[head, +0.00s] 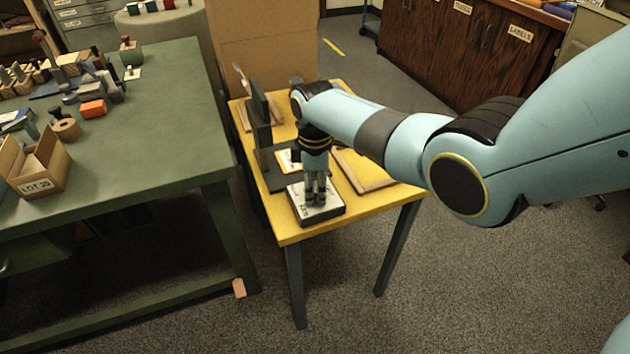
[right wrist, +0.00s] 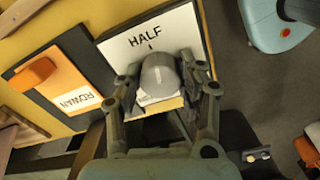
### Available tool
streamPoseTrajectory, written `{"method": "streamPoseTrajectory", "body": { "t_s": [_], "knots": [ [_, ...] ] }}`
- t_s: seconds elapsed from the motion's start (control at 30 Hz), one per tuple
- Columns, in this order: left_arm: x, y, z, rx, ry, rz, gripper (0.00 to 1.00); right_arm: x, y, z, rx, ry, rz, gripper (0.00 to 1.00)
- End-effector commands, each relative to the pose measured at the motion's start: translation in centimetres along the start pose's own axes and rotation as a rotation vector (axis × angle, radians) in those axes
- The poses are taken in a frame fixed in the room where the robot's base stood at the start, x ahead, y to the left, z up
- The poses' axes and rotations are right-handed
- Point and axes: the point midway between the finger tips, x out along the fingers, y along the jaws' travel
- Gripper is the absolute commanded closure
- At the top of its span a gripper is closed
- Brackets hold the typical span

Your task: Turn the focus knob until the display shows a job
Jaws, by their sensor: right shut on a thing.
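The knob (right wrist: 158,76) is a grey rounded piece on a white-topped box (head: 330,207). The box sits at the near end of a yellow table (head: 290,236). My right gripper (head: 316,200) reaches down over the box. In the right wrist view its fingers (right wrist: 160,70) are shut on the knob, one on each side. The white plate (right wrist: 125,48) beside the knob reads HALF, with a small mark under the word. A card with an orange part (right wrist: 70,82) reads ROWAN and lies on a dark base beside the box. My left gripper is not in view.
A dark upright panel (head: 260,112) stands behind the box. A wooden board (head: 365,178) lies to its right. A green table (head: 150,140) at left holds stamps and a LOT 20 carton (head: 40,172). Grey floor (head: 460,280) is open in front.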

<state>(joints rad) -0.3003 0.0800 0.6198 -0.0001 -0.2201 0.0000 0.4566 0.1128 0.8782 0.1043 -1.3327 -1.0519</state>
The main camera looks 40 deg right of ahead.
Motion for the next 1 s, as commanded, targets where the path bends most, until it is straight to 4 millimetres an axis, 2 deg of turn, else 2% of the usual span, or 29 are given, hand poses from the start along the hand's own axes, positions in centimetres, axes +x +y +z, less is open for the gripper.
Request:
{"method": "streamPoseTrajectory", "body": {
  "t_s": [0.4, 0.97, 1.0],
  "knots": [
    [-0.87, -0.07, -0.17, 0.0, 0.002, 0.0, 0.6, -0.04, -0.03, -0.08, -0.197, 0.001, -0.001, 0.95],
    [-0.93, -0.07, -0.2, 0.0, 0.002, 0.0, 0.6, 0.01, -0.03, -0.08, -0.227, 0.002, -0.001, 0.95],
    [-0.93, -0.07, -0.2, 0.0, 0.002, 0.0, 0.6, 0.01, -0.03, -0.08, -0.227, 0.002, -0.001, 0.6]
  ]
}}
